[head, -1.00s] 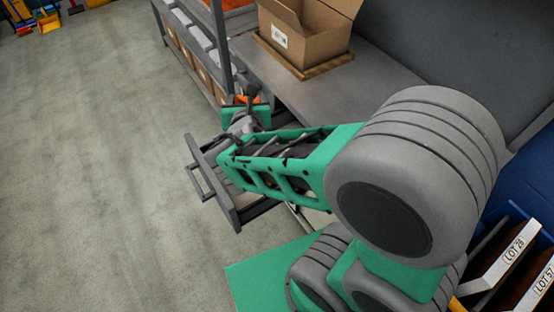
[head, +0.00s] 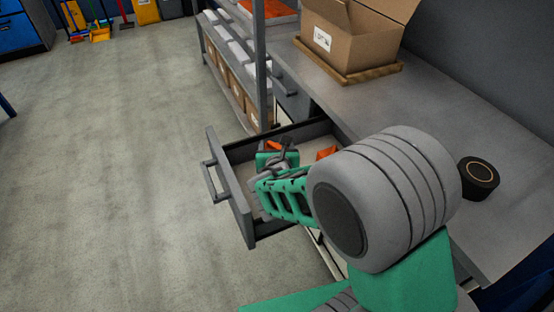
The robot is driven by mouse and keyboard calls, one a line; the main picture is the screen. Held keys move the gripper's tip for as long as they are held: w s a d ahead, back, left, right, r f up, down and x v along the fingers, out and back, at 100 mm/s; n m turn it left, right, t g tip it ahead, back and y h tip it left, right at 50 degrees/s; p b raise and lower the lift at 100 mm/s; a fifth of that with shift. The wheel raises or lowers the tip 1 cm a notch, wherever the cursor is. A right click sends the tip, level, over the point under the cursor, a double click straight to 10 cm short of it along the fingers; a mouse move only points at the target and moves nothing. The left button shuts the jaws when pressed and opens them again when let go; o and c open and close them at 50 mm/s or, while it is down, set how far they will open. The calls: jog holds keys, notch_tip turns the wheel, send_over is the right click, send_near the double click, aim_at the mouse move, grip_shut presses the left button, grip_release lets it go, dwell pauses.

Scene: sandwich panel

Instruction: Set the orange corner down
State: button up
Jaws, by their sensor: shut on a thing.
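My gripper (head: 270,157) is at the open drawer (head: 238,190), over its inside, and partly hidden by my own arm. It is shut on the orange corner (head: 273,146), of which only a small orange part shows beyond the gripper. I cannot tell whether the corner touches the drawer floor. A second orange piece (head: 327,152) lies in the drawer to the right of my gripper, partly hidden behind my arm.
The drawer sticks out from under a grey bench (head: 350,105). On the bench are an open cardboard box (head: 345,45) on a wooden board and a round black object (head: 479,178). A shelf with several boxes (head: 232,80) stands behind. The floor at left is clear.

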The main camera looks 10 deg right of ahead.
jog(key=w+f, duration=0.3)
jog(key=shift+d+f+b, duration=0.2)
jog(key=shift+f+b, duration=0.1)
jog(key=shift+b, duration=0.05)
notch_tip(320, 180, down, 3)
jog(key=shift+w+f+b, duration=0.1)
jog(key=shift+f+b, duration=0.05)
jog(key=shift+b, duration=0.35)
jog(key=o, duration=1.1)
jog(key=shift+r, duration=0.2)
jog(key=p+v, duration=0.2)
jog(key=v, duration=0.9)
jog(key=shift+a, duration=0.1)
jog(key=shift+s, duration=0.5)
